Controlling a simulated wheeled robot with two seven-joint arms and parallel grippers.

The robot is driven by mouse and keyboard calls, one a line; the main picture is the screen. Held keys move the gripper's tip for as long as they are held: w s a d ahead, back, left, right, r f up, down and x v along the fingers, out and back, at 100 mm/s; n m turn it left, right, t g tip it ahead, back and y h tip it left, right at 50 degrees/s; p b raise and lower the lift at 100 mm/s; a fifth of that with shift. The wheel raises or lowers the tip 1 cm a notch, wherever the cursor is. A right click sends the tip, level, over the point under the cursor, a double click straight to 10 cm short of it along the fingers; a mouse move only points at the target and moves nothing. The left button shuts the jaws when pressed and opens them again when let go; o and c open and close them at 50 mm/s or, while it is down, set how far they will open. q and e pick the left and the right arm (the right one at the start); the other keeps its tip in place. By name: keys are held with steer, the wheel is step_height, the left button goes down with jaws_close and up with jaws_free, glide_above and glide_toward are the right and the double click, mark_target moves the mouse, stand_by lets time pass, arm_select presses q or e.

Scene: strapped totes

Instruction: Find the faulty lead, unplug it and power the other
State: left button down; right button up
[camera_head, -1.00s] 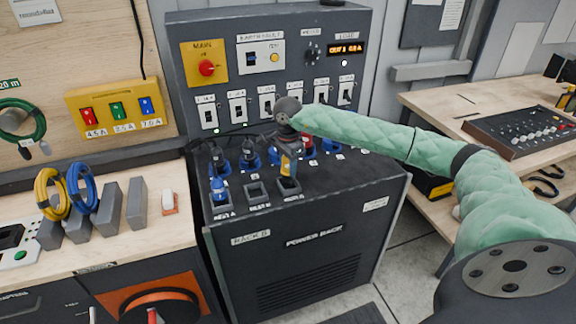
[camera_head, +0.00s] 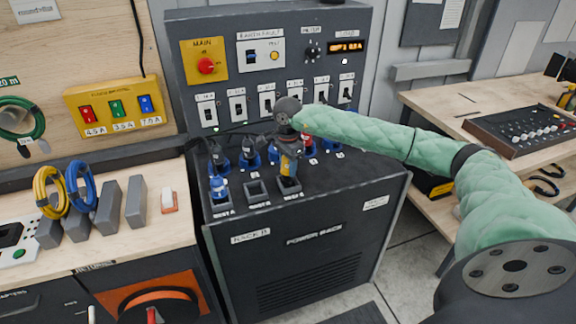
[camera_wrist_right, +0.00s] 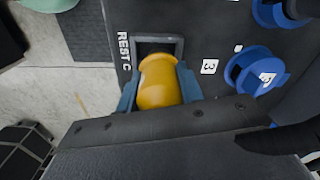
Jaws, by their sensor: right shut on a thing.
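My right gripper (camera_head: 290,158) is shut on a yellow plug (camera_wrist_right: 160,82) at the rest C holder (camera_wrist_right: 157,42) on the power rack (camera_head: 300,215). The plug's far end is at the holder's opening; how deep it sits is hidden. A blue plug (camera_head: 218,187) stands in the left front holder, and the middle holder (camera_head: 257,191) looks empty. Several blue sockets with dark plugs (camera_head: 248,150) line the row behind. The switch panel has a red main knob (camera_head: 207,66), an earth fault unit (camera_head: 261,55), several white switches (camera_head: 237,106) and a lit amber display (camera_head: 346,47). My left gripper is out of view.
A yellow box with red, green and blue switches (camera_head: 118,107) hangs on the left wall. Yellow (camera_head: 52,192) and blue (camera_head: 80,186) cable coils stand on the left bench. A mixer-like console (camera_head: 520,130) is on the right bench. Dark leads trail across the rack's back left.

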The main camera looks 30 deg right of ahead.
steer(key=shift+f+b, duration=1)
steer(key=shift+f, duration=0.1)
stand_by(0.7)
steer(key=o, duration=1.1)
steer(key=shift+o, duration=0.2)
steer(key=shift+r, duration=0.1)
